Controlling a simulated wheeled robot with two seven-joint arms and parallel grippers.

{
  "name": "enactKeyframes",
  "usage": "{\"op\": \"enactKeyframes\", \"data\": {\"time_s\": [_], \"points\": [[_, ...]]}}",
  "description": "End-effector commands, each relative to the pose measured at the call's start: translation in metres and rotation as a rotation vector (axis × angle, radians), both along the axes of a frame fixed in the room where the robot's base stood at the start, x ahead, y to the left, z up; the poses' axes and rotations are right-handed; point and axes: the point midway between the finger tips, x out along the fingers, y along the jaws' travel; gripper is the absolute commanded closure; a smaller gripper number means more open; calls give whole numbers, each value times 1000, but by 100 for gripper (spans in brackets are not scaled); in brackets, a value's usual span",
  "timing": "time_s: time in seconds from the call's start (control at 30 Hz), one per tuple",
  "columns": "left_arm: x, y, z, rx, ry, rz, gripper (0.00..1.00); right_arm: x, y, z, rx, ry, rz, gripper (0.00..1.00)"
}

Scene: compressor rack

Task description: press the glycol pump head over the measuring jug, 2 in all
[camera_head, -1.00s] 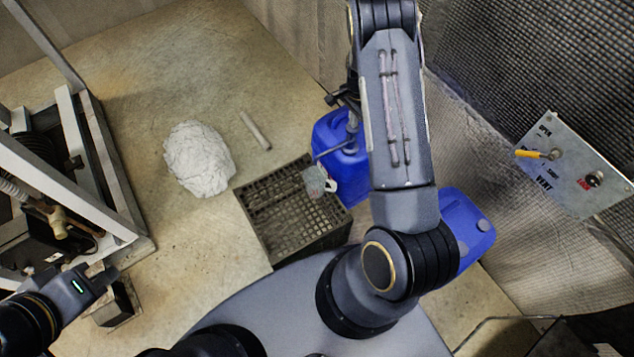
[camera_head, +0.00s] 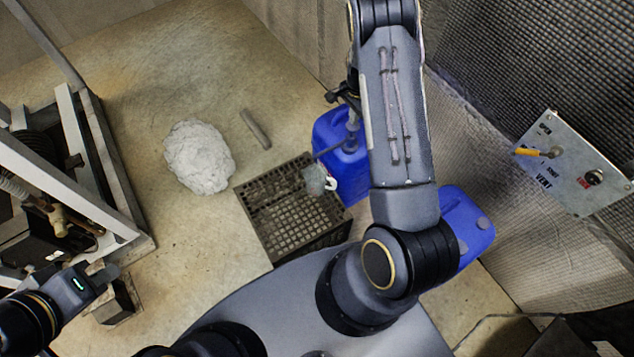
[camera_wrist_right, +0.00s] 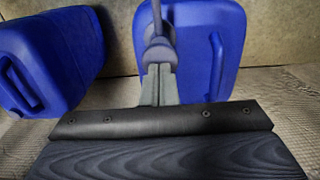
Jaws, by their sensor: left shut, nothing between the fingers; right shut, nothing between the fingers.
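The blue glycol canister (camera_head: 341,165) stands behind the crate, partly hidden by my right arm. Its pump head (camera_head: 352,122) rises from the top, with the spout reaching left towards the clear measuring jug (camera_head: 316,180). The jug has a white handle and sits at the crate's right side. My right gripper (camera_head: 345,96) is shut and empty at the top of the pump. In the right wrist view its shut fingers (camera_wrist_right: 160,84) overlap the grey pump stem (camera_wrist_right: 160,50); contact cannot be told. My left gripper (camera_head: 108,276) is shut and empty at lower left, far from the pump.
The dark crate (camera_head: 262,222) has a grid top. A second blue canister (camera_head: 468,228) stands to the right, behind my right arm. A crumpled white heap (camera_head: 198,158) and a short rod (camera_head: 255,129) lie on the floor. A vent panel (camera_head: 580,165) is at right, compressor frame (camera_head: 75,180) at left.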

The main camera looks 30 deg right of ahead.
Motion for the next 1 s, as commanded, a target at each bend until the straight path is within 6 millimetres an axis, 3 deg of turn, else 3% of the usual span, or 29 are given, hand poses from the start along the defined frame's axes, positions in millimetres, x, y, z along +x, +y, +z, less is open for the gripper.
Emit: {"op": "enactKeyframes", "data": {"time_s": [1.0], "points": [[0,0,-30,0,0,0,100,0,0,-38,1,1,0,100]]}}
